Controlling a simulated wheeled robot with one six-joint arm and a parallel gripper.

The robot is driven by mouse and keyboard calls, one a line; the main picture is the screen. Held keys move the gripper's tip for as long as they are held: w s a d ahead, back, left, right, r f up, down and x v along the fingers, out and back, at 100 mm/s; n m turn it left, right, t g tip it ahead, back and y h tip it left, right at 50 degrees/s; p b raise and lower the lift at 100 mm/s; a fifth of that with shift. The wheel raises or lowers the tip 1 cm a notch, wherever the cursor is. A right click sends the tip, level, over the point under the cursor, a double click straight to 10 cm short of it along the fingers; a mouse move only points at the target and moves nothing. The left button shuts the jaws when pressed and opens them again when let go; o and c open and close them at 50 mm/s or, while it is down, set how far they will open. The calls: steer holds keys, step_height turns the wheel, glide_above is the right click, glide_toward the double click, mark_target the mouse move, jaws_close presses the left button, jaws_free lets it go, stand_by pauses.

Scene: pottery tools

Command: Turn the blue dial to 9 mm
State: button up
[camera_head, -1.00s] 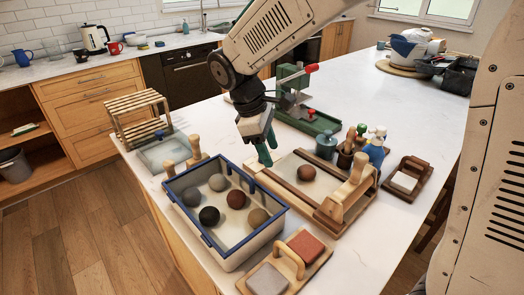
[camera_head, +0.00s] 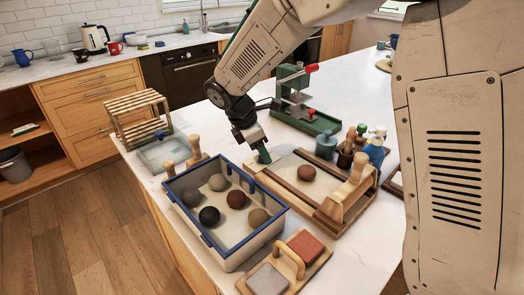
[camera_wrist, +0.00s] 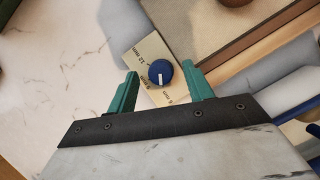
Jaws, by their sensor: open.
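The blue dial (camera_wrist: 161,72) sits on a small pale brass plate (camera_wrist: 142,52) in the wrist view. Its white mark points toward the bottom of that picture. Printed "mm" labels run around the dial; "12 mm" reads at upper left, and the lower labels are partly covered or too small to read surely. My gripper (camera_wrist: 159,69) is open, with one green finger on each side of the dial and visible gaps. In the head view, my gripper (camera_head: 263,156) is at the left corner of the wooden slab board (camera_head: 285,168); the dial cannot be made out there.
A blue-rimmed bin (camera_head: 232,245) with several clay balls stands just in front. A brown ball (camera_head: 306,173) and a wooden roller (camera_head: 347,196) are on the board. A green press (camera_head: 306,115) stands behind; tool jars and a blue spray bottle (camera_head: 375,150) are to the right.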

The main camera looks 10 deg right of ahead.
steer(key=shift+d+f, duration=0.1)
steer(key=shift+f, duration=0.2)
steer(key=c, duration=1)
steer(key=shift+o, duration=0.2)
steer(key=shift+m, duration=0.3)
steer(key=m+g, duration=0.1)
steer(key=m, duration=0.1)
steer(key=m+g, duration=0.1)
steer(key=m, duration=0.2)
steer(key=shift+w+m, duration=0.2)
steer(key=shift+m, duration=0.1)
steer(key=m+g, duration=0.1)
steer(key=m, duration=0.1)
steer(key=m+g+y, duration=0.1)
steer(key=m, duration=0.2)
steer(key=shift+w+d+m+y, duration=0.1)
steer(key=shift+d+m+y, duration=0.05)
steer(key=shift+m+y, duration=0.15)
